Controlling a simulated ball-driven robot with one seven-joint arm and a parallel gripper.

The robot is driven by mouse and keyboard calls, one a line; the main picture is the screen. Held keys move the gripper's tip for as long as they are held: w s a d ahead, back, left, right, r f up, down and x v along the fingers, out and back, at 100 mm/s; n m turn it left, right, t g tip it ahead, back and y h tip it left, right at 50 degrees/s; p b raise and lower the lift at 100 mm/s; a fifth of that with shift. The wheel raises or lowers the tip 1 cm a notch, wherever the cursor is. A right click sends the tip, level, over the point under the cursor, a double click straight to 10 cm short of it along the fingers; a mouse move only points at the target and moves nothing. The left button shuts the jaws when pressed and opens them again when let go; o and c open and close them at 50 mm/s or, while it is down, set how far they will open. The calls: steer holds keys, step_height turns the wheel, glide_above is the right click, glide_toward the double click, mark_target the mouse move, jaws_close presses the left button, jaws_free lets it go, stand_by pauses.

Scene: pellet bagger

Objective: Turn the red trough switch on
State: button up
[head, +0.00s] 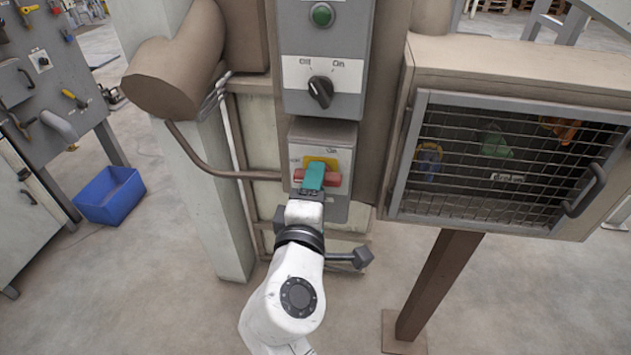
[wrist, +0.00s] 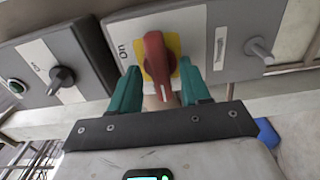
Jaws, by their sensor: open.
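The red trough switch (head: 333,180) is a red bar handle on a yellow plate (head: 321,161), on the lower grey box (head: 335,212) of the post. Its bar lies roughly horizontal in the head view, with an On label above the plate. In the wrist view the red handle (wrist: 157,58) stands upright in the picture, with On to its left. My gripper (head: 313,176) has teal fingers and covers the middle of the handle in the head view. In the wrist view its open fingers (wrist: 160,72) stand on both sides of the handle; I cannot tell whether they touch it.
A grey box above holds a black Off/On selector (head: 320,91) and a green button (head: 321,14). A mesh-fronted cabinet (head: 485,195) stands at the right. A brown pipe (head: 222,172) runs at the left. A blue bin (head: 110,195) sits on the floor.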

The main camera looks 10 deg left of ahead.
steer(key=shift+w, duration=0.3)
steer(key=shift+c, duration=0.4)
steer(key=c, duration=0.6)
steer(key=shift+f, duration=0.1)
steer(key=shift+m+b, duration=0.3)
steer(key=shift+b, duration=0.1)
steer(key=shift+f+m+b, duration=0.1)
steer(key=shift+m+b, duration=8.05)
steer(key=shift+m, duration=0.45)
